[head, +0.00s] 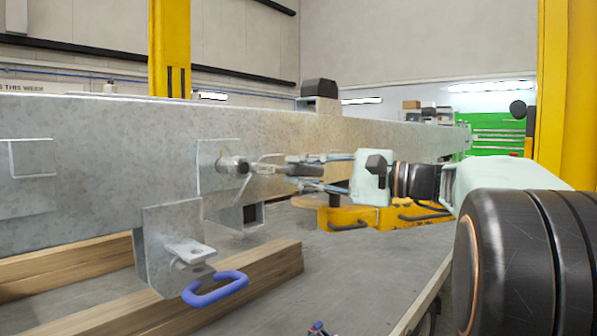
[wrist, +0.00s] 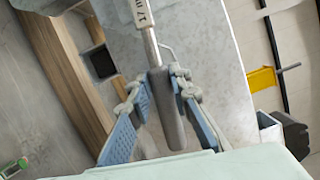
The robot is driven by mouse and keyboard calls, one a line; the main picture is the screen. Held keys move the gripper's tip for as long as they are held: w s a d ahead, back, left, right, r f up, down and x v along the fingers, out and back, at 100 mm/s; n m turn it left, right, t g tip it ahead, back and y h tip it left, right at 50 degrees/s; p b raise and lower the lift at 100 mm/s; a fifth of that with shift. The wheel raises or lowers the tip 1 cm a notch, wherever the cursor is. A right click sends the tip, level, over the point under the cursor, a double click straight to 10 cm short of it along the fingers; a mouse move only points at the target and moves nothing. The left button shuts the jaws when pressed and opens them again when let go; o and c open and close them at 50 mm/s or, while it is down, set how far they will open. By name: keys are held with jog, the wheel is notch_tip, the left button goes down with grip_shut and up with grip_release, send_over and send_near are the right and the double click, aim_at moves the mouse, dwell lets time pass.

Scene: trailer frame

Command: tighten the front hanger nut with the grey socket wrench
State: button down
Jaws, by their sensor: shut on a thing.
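The grey socket wrench shows in the wrist view, its thick dark grey handle (wrist: 168,115) between my gripper's (wrist: 156,84) blue-padded fingers. Its lighter shaft (wrist: 148,40) carries dark lettering and runs out of the top of the picture. In the head view my gripper (head: 303,171) is shut on the wrench handle and reaches left to the beam. A round dark socket end (head: 236,166) is at the plate (head: 212,180) on the beam's side. The front hanger nut is not distinguishable there; the socket may cover it.
The galvanized trailer beam (head: 100,150) runs across the view. A lower bracket (head: 172,225) carries a blue loop (head: 215,289). Timbers (head: 250,275) lie below. A yellow stand (head: 375,216) is beneath my gripper. Yellow posts (head: 170,45) and a green cabinet (head: 498,128) are behind.

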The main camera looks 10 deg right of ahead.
jog(key=shift+s+d, duration=0.25)
jog(key=shift+s, duration=0.05)
jog(key=shift+s+d, duration=0.15)
jog(key=shift+s, duration=0.05)
dwell(0.3)
jog(key=shift+s, duration=0.1)
jog(key=shift+s+d, duration=0.15)
jog(key=shift+s, duration=0.05)
dwell(0.3)
jog(key=shift+b, duration=0.3)
jog(key=shift+s+a+b+v, duration=0.15)
jog(key=shift+s+v, duration=0.05)
jog(key=shift+v, duration=0.8)
jog(key=shift+s+a+b+v, duration=0.15)
jog(key=shift+v, duration=0.85)
jog(key=c, duration=2.5)
grip_release()
jog(key=shift+a+r, duration=0.1)
grip_shut()
